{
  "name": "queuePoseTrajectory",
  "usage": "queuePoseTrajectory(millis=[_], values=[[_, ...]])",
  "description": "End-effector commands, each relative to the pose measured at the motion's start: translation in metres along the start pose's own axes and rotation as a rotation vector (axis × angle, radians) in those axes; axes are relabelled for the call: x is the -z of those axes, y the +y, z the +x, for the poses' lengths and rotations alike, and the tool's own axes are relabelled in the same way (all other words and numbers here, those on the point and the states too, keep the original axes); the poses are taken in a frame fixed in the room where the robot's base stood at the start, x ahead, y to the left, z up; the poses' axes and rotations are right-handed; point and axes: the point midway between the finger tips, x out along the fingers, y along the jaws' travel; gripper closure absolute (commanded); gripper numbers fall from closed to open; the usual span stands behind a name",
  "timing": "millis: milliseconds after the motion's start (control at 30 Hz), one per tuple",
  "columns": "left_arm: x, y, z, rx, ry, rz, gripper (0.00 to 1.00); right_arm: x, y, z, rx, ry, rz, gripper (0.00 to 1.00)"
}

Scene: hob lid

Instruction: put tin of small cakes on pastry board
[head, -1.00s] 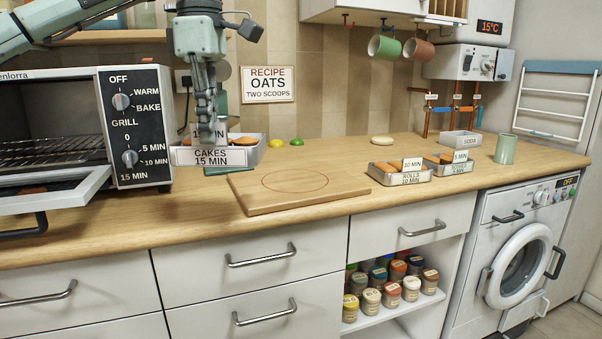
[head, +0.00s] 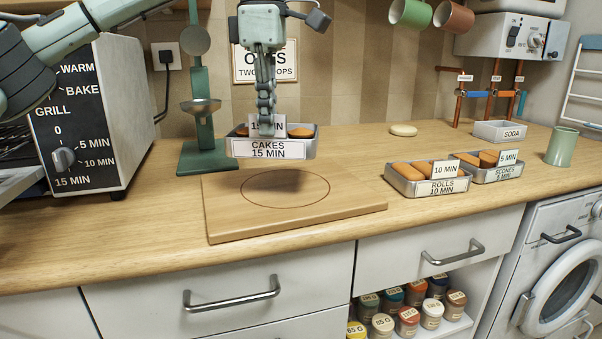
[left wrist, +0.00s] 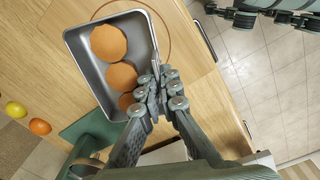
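The tin of small cakes (head: 306,147) is a grey metal tray labelled CAKES 15 MIN. My left gripper (head: 267,128) comes down from above and is shut on the tin's rim. In the left wrist view the fingers (left wrist: 158,90) pinch one side wall of the tin (left wrist: 82,62), with several round cakes inside. The pastry board (head: 345,205), pale wood with a ring marked on it, lies below. The tin hangs level above the board's back part, its shadow on the ring. Dark jointed parts, apparently my right gripper (left wrist: 265,18), show at the top right of the wrist view.
A green scale (head: 205,150) stands close left of the tin, with the oven (head: 95,120) further left. The rolls tin (head: 428,186) and scones tin (head: 497,174) sit right of the board. A pale round item (head: 403,130) lies behind.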

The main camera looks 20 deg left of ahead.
Motion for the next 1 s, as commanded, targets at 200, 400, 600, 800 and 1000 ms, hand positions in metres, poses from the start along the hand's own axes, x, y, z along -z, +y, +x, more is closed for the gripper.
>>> queuePoseTrajectory(millis=[200,400,600,800,1000], values=[[-0.042,-0.005,0.023,-0.002,0.002,0.002,1.0,0.0,0.0,-0.001,0.0,-0.002,0.0,1.0],[-0.055,-0.007,0.033,-0.002,0.001,0.0,1.0,-0.001,0.0,0.001,0.001,-0.003,0.0,1.0],[-0.054,-0.007,0.058,-0.001,0.0,-0.002,1.0,-0.001,-0.001,0.001,0.002,-0.002,0.0,1.0],[-0.054,-0.007,0.072,-0.003,-0.002,-0.003,1.0,-0.001,-0.001,0.002,0.003,-0.001,0.0,1.0],[-0.054,-0.007,0.073,-0.003,-0.001,-0.002,1.0,-0.001,-0.001,0.003,0.003,-0.001,0.0,1.0]])
